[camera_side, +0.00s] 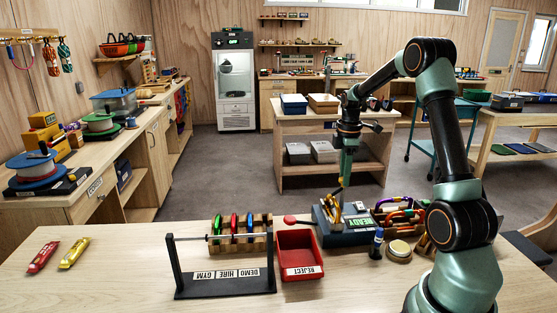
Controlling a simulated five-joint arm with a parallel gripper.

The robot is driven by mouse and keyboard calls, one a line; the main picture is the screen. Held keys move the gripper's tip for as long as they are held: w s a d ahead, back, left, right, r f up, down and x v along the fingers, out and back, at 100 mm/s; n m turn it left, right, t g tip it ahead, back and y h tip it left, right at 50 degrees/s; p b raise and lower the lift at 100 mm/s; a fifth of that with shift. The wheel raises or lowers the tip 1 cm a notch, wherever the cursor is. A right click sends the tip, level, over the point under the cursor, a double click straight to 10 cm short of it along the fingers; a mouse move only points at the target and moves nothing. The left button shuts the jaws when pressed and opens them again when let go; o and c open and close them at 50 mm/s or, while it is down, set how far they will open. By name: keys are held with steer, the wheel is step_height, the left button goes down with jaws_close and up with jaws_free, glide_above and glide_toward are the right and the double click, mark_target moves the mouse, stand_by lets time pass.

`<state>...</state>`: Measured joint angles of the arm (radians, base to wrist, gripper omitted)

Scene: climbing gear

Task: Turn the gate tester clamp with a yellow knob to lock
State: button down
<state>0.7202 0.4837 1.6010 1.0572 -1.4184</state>
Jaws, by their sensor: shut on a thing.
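The gate tester (352,239) is a dark blue-grey box on the front bench, right of the middle, with a green READY panel on its front. Its clamp stands on top with a small yellow knob (341,183) above. A gold-coloured carabiner-like piece shows below the knob. My gripper (343,176) reaches down from above, its tips at the yellow knob and shut on it. The tips are small here, and the knob's exact turn angle cannot be told. A lever with a red ball (290,220) sticks out left of the tester.
A red REJECT bin (299,254) stands left of the tester, beside a black rail stand (225,282) and a rack of coloured carabiners (240,233). More carabiners crowd the right. A blue bottle (376,244) and a round tin (399,250) stand in front.

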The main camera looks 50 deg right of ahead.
steer(key=shift+r+n, duration=0.15)
steer(key=shift+n, duration=0.45)
steer(key=c, duration=0.5)
jaws_free()
step_height(320, 180, up, 12)
steer(key=shift+a, duration=0.15)
